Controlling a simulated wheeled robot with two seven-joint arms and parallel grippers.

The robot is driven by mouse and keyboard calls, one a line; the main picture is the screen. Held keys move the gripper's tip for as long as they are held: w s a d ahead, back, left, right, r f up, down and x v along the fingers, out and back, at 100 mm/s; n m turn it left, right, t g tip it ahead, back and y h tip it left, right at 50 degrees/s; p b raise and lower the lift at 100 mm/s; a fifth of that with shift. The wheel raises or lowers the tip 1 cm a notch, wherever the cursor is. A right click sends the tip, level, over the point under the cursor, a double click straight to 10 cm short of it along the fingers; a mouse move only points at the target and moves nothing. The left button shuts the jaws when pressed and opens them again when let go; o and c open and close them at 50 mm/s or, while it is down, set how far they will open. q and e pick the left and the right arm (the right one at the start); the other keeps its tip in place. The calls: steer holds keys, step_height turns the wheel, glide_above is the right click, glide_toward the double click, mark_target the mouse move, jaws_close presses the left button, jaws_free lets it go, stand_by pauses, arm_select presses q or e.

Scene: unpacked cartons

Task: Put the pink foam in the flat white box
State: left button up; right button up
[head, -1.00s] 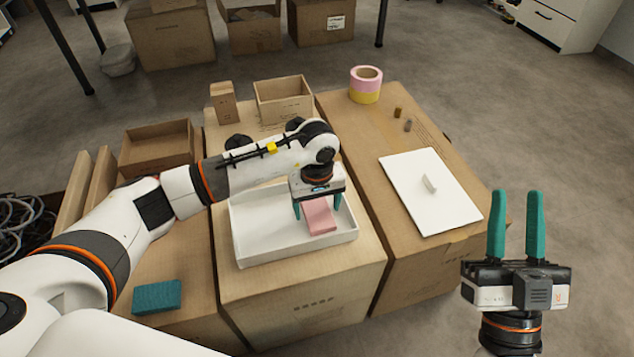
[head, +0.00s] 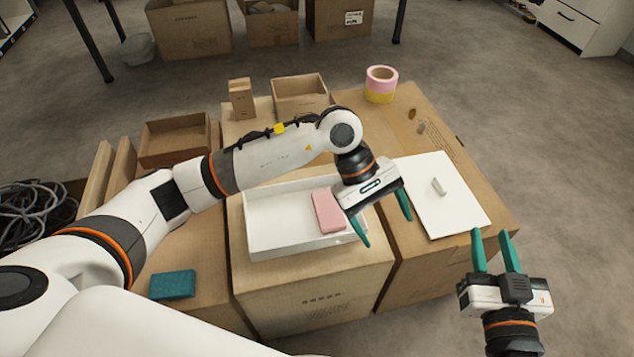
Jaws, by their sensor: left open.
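The pink foam (head: 328,211) lies inside the flat white box (head: 275,243), towards its right side. The box stands open on a carton. My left gripper (head: 385,232) is open and empty, just right of the foam and over the box's right end, with its fingers spread. It hides part of the box's right wall. My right gripper (head: 496,250) is at the lower right, beyond the cartons, with its two green fingers apart and nothing between them.
A white lid with a handle (head: 445,212) lies on the right carton. A teal block (head: 172,284) lies on the left carton. Tape rolls (head: 380,84), a small upright box (head: 241,98) and open cardboard boxes (head: 300,96) stand towards the back.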

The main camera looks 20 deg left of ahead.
arm_select(q)
steer(key=s+d+r+n+g+h, duration=0.2)
steer(key=s+d+r+n+h, duration=0.1)
steer(key=s+d+r+h, duration=0.3)
step_height(320, 180, up, 11)
steer(key=s+d+n+t+h, duration=0.2)
steer(key=n+t+h, duration=0.2)
steer(key=n+h, duration=0.65)
steer(key=w+a+r+n+t+y, duration=0.1)
steer(key=w+a+n+t+y, duration=0.2)
steer(key=n+t, duration=0.75)
steer(key=w+a+r+n+t+y, duration=0.15)
steer(key=a+n+t, duration=0.5)
steer(key=n, duration=0.65)
steer(key=a+f+n+y, duration=1.1)
steer(key=f+n+y, duration=0.2)
steer(key=n, duration=1)
steer(key=shift+n+t+y, duration=0.4)
steer(key=shift+y, duration=0.5)
steer(key=shift+d, duration=0.1)
